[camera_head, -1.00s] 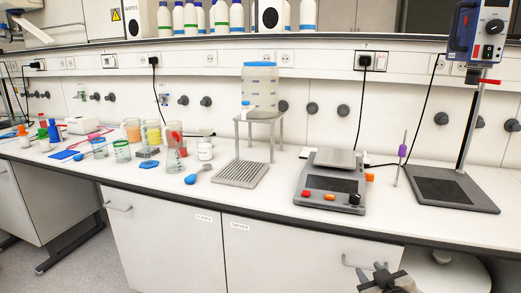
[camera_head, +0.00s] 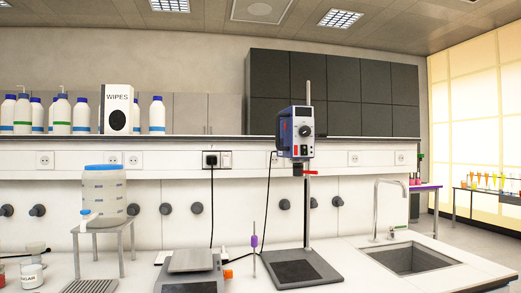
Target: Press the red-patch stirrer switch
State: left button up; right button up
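The overhead stirrer (camera_head: 301,132) is a blue and grey box with a black dial on its front. It is clamped high on a metal rod above a dark base plate (camera_head: 300,270). Small coloured patches (camera_head: 300,150) sit low on its front panel, below the dial. They are too small to tell the red one's exact setting. Neither of my grippers shows in the head view.
A balance (camera_head: 190,262) and a thin rod stand with a purple clamp (camera_head: 254,241) stand left of the stirrer base. A sink (camera_head: 412,257) with a tap (camera_head: 377,210) lies to the right. A water container (camera_head: 104,197) stands on a metal stand at left.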

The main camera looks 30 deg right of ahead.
aim_at(304, 148)
jog(key=z, duration=1.25)
jog(key=k, duration=0.6)
jog(key=z, duration=0.95)
jog(key=i, duration=1.75)
jog(key=u, duration=0.55)
